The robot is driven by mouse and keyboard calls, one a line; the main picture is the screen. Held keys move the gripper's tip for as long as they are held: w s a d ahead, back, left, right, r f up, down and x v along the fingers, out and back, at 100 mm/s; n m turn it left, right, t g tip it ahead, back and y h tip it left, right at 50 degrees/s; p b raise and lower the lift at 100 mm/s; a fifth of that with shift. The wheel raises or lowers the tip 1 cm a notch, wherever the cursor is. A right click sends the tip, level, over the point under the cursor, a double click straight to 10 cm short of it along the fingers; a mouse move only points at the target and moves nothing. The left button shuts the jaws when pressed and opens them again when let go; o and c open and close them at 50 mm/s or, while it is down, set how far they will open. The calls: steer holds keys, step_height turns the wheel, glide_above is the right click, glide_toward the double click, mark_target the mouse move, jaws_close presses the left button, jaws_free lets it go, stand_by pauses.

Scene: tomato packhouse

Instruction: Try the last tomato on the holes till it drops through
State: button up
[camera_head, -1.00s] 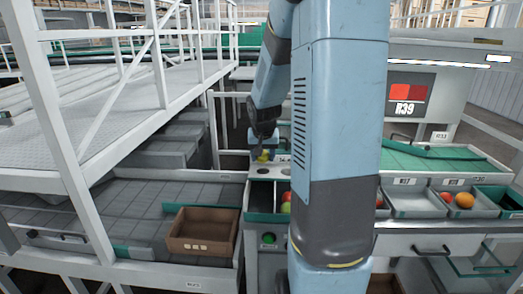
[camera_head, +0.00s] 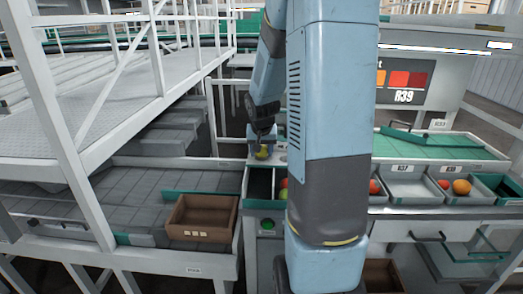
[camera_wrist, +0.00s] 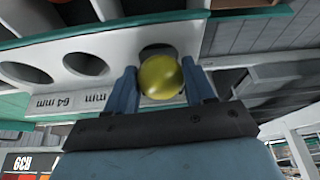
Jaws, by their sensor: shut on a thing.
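The yellow-green tomato (camera_wrist: 160,76) is held between the two blue fingers of my gripper (camera_wrist: 162,84). In the head view it shows small and yellow (camera_head: 262,152) below my wrist. The pale sizing plate (camera_wrist: 60,88) has several round holes in a row. The tomato is over or in front of the hole at the right end (camera_wrist: 152,49) and covers part of it; whether it touches the rim I cannot tell. A middle hole (camera_wrist: 86,63) and a left hole (camera_wrist: 25,73) are clear. A "64 mm" mark is printed beside the holes.
A brown crate (camera_head: 178,231) stands left of the sizing bench. Red and green tomatoes (camera_head: 284,188) lie in a compartment below the plate, partly behind my arm. Grey bins (camera_head: 408,200) at the right hold a few tomatoes. White railings (camera_head: 75,185) stand at the left.

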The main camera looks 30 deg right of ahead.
steer(key=shift+s+a, duration=0.1)
steer(key=o, duration=0.8)
stand_by(1.3)
steer(key=shift+r, duration=0.1)
steer(key=shift+r, duration=3.4)
